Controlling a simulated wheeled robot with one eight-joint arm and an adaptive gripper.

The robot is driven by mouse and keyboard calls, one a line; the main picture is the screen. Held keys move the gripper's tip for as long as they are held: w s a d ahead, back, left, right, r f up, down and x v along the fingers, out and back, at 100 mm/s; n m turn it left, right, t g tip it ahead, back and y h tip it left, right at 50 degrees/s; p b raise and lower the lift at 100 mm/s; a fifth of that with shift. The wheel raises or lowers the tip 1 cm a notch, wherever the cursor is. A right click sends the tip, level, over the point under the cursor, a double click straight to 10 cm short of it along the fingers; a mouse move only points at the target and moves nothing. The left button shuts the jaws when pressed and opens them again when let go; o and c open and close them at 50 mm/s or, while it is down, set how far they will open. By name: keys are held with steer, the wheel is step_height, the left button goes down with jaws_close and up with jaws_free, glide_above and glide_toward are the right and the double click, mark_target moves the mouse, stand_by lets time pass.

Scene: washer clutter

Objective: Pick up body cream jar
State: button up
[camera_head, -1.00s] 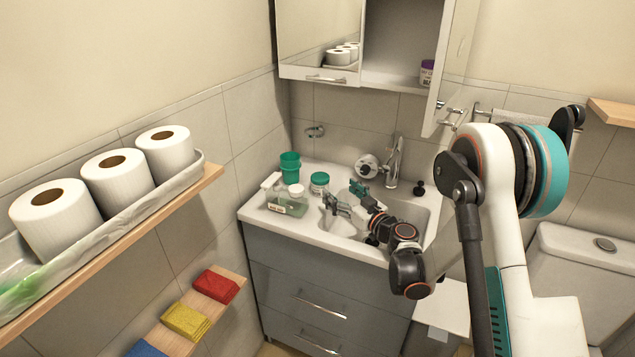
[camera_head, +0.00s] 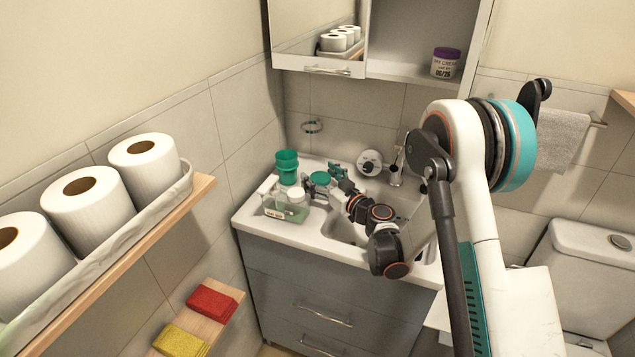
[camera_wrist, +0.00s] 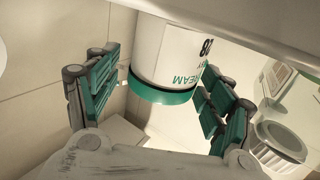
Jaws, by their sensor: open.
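My gripper (camera_head: 337,182) is open at the jar in the head view. In the wrist view its teal fingers (camera_wrist: 160,95) are on either side of the jar, with visible gaps. A second jar with a purple lid (camera_head: 445,62) stands in the open cabinet. Its label ends in "Y CREAM"; the first word is not fully legible.
The faucet (camera_head: 397,165) rises behind the basin. A shelf with toilet rolls (camera_head: 85,195) is at left.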

steer(key=c, duration=1.2)
